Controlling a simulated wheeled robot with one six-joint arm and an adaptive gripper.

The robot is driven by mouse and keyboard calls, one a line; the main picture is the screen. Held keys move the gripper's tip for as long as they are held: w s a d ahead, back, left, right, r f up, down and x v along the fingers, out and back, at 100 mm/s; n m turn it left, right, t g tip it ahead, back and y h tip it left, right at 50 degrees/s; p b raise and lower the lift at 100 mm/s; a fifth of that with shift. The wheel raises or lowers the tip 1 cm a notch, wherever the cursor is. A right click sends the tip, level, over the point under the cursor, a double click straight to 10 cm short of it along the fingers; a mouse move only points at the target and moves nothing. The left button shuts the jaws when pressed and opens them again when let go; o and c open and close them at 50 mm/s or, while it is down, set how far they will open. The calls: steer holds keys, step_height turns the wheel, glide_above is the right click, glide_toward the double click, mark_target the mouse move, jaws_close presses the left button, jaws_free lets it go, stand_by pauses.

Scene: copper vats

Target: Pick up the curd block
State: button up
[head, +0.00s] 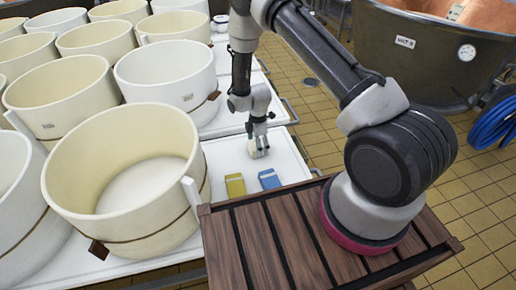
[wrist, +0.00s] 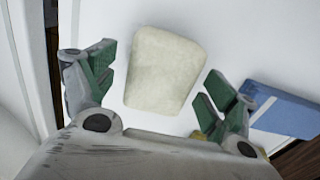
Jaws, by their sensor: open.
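The curd block (wrist: 165,68) is a pale cream, rounded block lying on a white tabletop. In the wrist view it lies between and slightly beyond the two green-padded fingers of my gripper (wrist: 157,92), which are spread apart, with a gap showing on each side. In the head view my gripper (head: 258,138) points down over the white table, and the curd block (head: 259,150) shows only partly below it. Whether the fingers reach down to the block's height cannot be told.
A blue block (head: 269,179) and a yellow block (head: 235,185) lie nearby on the white table (head: 222,160). Several cream tubs crowd the left, the nearest tub (head: 75,190) close to the yellow block. A copper vat (head: 440,60) stands at back right.

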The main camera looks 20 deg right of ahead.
steer(key=shift+c, duration=0.2)
steer(key=c, duration=1.3)
steer(key=shift+r, duration=0.15)
